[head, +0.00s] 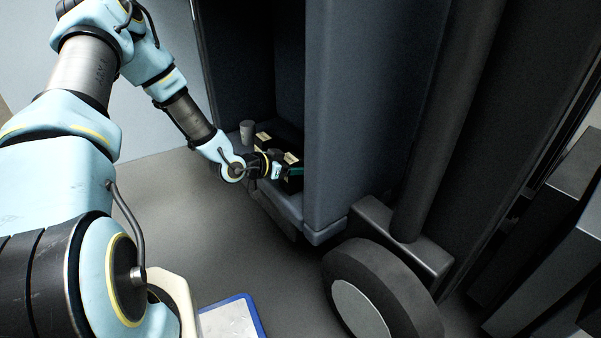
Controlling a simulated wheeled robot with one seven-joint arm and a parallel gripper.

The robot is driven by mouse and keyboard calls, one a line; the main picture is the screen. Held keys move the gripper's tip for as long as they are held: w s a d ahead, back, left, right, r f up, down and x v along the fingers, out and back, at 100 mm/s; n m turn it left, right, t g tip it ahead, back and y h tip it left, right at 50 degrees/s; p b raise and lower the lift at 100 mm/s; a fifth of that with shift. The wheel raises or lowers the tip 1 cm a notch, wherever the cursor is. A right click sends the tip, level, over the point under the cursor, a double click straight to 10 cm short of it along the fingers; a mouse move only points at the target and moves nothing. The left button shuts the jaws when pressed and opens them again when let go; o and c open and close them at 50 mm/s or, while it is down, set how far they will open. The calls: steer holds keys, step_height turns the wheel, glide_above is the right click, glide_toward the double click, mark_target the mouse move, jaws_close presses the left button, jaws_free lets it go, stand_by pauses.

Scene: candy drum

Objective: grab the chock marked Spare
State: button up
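Two dark blocks with tan labels sit on the low ledge of the blue-grey cabinet. One block (263,139) is farther back and left. The other block (295,184) is nearer and right, its label facing up. The labels are too small to read, so I cannot tell which is marked Spare. My gripper (290,172) is at the end of the reaching arm, right at the nearer block and overlapping it in view. A dark green part shows at its tip. The fingers are too small and dark to tell if they are open, shut or touching the block.
A grey cup-like cylinder (247,131) stands on the ledge (284,204) left of the blocks. A cabinet panel (345,110) rises close to the right of my gripper. A large dark wheel (385,290) stands at front right. A blue-edged tray (230,318) lies at the bottom. Grey floor is clear at left.

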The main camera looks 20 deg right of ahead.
jaws_close()
stand_by(0.3)
steer(key=shift+r, duration=0.15)
